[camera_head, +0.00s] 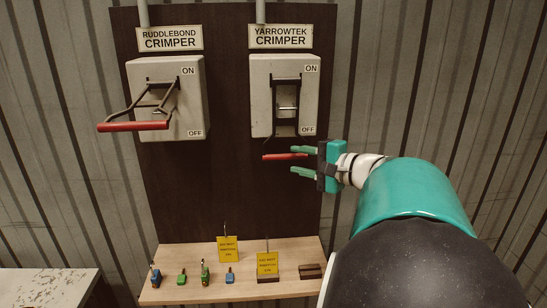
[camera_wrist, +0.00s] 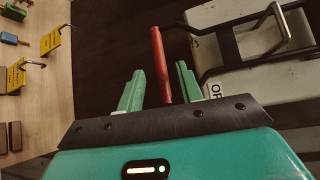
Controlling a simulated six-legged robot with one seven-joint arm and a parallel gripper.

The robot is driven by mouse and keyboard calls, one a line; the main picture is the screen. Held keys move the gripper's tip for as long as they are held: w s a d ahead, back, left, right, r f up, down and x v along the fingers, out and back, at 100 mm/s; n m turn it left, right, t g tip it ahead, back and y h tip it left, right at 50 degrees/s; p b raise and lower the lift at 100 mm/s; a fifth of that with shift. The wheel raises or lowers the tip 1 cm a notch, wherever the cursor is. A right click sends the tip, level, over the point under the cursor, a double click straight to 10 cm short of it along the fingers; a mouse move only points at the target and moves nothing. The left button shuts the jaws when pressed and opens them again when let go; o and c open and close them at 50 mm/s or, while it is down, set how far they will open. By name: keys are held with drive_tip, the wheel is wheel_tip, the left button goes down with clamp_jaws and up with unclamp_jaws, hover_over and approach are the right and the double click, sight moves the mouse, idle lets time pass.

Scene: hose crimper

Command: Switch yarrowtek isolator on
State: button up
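The Yarrowtek isolator (camera_head: 260,97) is a grey box on the dark panel, under the YARROWTEK CRIMPER sign (camera_head: 280,36). Its lever hangs down at the OFF end, with the red handle (camera_head: 282,157) below the box. My gripper (camera_head: 297,161) is at the right end of this handle. In the wrist view, the red handle (camera_wrist: 159,60) reaches in between my two open green fingers (camera_wrist: 158,80), with a gap visible on both sides. The OFF label (camera_wrist: 214,90) is partly hidden there.
The Ruddlebond isolator (camera_head: 193,100) is at the left, its red handle (camera_head: 133,127) sticking out. Below, a wooden shelf (camera_head: 190,292) holds several small padlocks, two yellow tags (camera_head: 228,250) and a brown block (camera_head: 311,271). The panel between the isolators is clear.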

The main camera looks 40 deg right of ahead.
sight(287, 157)
drive_tip(key=x, duration=0.5)
drive_tip(key=shift+w, duration=0.15)
clamp_jaws()
